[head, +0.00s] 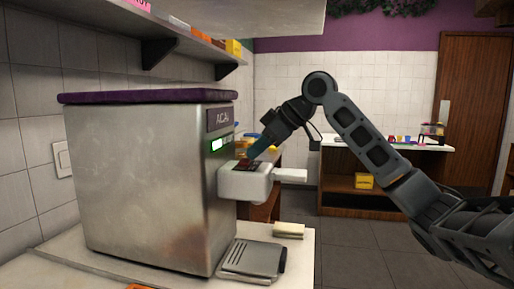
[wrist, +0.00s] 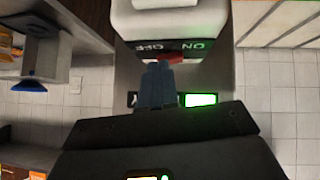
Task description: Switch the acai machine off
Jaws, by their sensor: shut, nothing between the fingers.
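The acai machine (head: 145,180) is a big steel box with a purple lid on the counter at the left. A white dispenser head (head: 242,184) juts from its front; it also shows in the wrist view (wrist: 180,20). A dark panel there carries ON and OFF labels (wrist: 202,45), upside down, with a red switch (wrist: 179,57). A small display (wrist: 200,100) glows green. My gripper (head: 248,157) is shut and empty, over the dispenser panel. In the wrist view its blue-grey fingertips (wrist: 162,66) partly cover the switch; I cannot tell whether they touch it.
A metal drip tray (head: 250,260) sits on the counter under the dispenser. A white handle (head: 291,175) sticks out to the right. A shelf (head: 175,37) runs above the machine. A back counter (head: 375,145) with toppings stands across the open floor.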

